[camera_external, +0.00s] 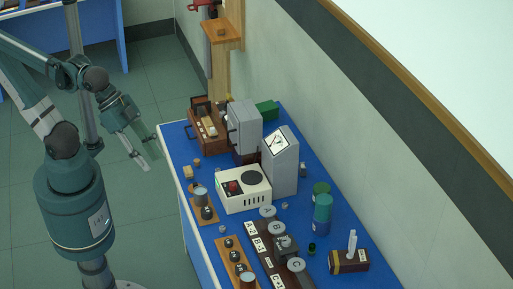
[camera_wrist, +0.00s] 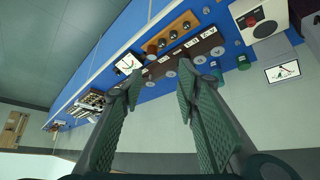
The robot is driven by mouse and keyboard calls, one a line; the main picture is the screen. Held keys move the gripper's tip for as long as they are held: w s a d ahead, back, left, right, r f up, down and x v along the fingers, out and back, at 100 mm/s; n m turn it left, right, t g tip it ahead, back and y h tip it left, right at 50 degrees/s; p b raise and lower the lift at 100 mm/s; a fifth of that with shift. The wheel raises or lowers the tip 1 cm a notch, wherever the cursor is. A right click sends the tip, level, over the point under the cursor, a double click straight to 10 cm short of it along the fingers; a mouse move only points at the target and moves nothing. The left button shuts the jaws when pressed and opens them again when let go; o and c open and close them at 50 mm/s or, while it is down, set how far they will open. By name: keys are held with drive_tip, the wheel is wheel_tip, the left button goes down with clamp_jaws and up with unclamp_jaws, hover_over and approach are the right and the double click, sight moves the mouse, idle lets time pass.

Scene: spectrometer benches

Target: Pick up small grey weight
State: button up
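Small grey pieces that could be the small grey weight sit on the blue bench (camera_external: 172,154). One grey piece (camera_external: 285,206) is right of the disc marked A, and another grey piece (camera_external: 222,229) is near the bench's left edge. They are too small to tell which is the weight. My gripper (camera_external: 152,166) is off the bench's far left corner, apart from everything. In the wrist view my gripper (camera_wrist: 160,82) has its two green fingers spread with nothing between them. The bench shows beyond the fingertips.
A cream box (camera_external: 244,190) with a red knob, a tall grey meter (camera_external: 281,160) and a grey block (camera_external: 244,126) stand mid-bench. Teal jar (camera_external: 322,214), wooden boards and a lettered rack (camera_external: 266,250) crowd the near part. A wall runs along the right. Open floor lies left.

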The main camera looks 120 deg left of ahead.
wheel_tip(320, 180, up, 3)
drive_tip(key=m+g+b, duration=0.7)
drive_tip(key=b, duration=0.1)
hover_over(218, 169)
wheel_tip(218, 169, down, 33)
drive_tip(key=shift+d+f, duration=0.1)
drive_tip(key=shift+f, duration=0.6)
drive_tip(key=shift+f, duration=1.3)
drive_tip(key=shift+f, duration=0.1)
